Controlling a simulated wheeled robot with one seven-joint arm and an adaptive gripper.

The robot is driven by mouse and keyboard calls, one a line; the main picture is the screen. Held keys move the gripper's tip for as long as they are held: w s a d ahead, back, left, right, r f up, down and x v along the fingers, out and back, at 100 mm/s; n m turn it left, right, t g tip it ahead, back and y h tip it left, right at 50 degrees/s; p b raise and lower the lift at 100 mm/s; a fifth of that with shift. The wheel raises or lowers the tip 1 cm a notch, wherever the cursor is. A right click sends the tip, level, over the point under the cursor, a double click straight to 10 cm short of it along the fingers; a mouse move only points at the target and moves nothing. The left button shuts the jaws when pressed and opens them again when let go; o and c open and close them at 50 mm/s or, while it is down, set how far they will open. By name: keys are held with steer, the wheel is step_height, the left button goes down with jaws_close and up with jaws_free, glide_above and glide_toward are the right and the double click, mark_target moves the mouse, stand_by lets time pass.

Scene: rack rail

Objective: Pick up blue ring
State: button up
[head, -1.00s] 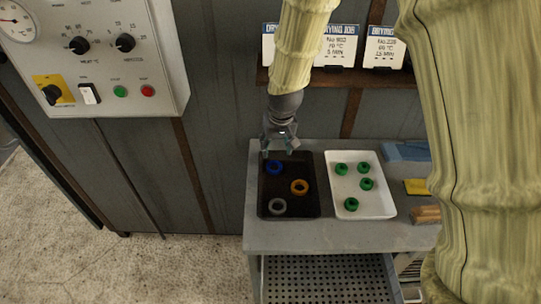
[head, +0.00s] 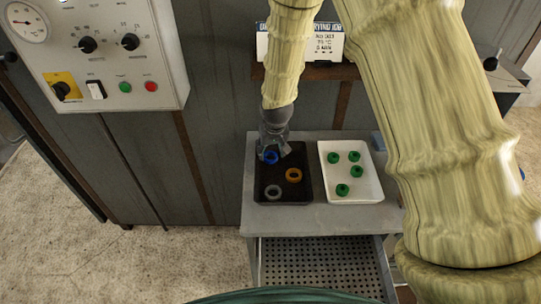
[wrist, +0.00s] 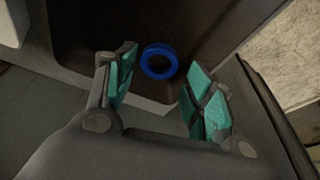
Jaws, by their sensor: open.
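The blue ring (head: 270,157) lies in the dark tray (head: 297,194), near its back left corner. The blue ring also shows in the wrist view (wrist: 159,61), flat on the tray floor just beyond the fingertips and roughly centred between them. My gripper (head: 274,146) is open and empty, with its fingers above the back edge of the tray. In the wrist view my gripper (wrist: 157,92) has teal finger pads spread apart on either side of the ring's line. I cannot tell the exact height above the ring.
An orange ring (head: 293,175) and a grey ring (head: 274,192) lie in the same tray. A white tray (head: 374,190) with several green rings (head: 354,156) stands to the right. A control panel (head: 110,50) and a card shelf (head: 300,79) are on the wall behind.

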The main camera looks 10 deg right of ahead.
mark_target(270, 158)
steer(key=x, duration=0.1)
steer(key=p+x, duration=0.1)
steer(key=x, duration=0.1)
steer(key=shift+w+f, duration=0.1)
steer(key=shift+w, duration=0.3)
steer(key=shift+w+f, duration=0.1)
steer(key=shift+f, duration=0.15)
steer(key=shift+s, duration=0.25)
steer(key=shift+w+f, duration=0.1)
steer(key=shift+f, duration=0.05)
steer(key=c, duration=0.7)
